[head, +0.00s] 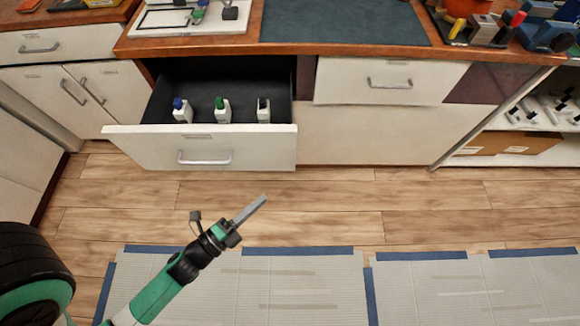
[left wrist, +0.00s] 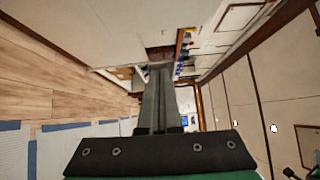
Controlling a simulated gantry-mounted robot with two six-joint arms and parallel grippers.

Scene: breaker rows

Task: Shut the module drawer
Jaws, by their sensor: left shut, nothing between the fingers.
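The module drawer (head: 240,148) is pulled out from under the wooden bench, with a white front and a metal handle (head: 205,157). Inside its dark tray stand three small white modules: one with a blue top (head: 181,110), one with a green top (head: 222,109) and one with a dark top (head: 263,110). My left gripper (head: 258,204) is shut and empty, in front of and below the drawer front, apart from it in the picture. Its closed fingers also show in the left wrist view (left wrist: 157,100). My right gripper is not in view.
A closed drawer (head: 375,82) sits right of the open one. An open shelf (head: 500,128) with cardboard boxes and white parts is at far right. The bench top (head: 240,43) carries a dark mat (head: 345,22) and tools. Wooden floor (head: 340,200) in front is clear, with grey mats (head: 300,285) nearer.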

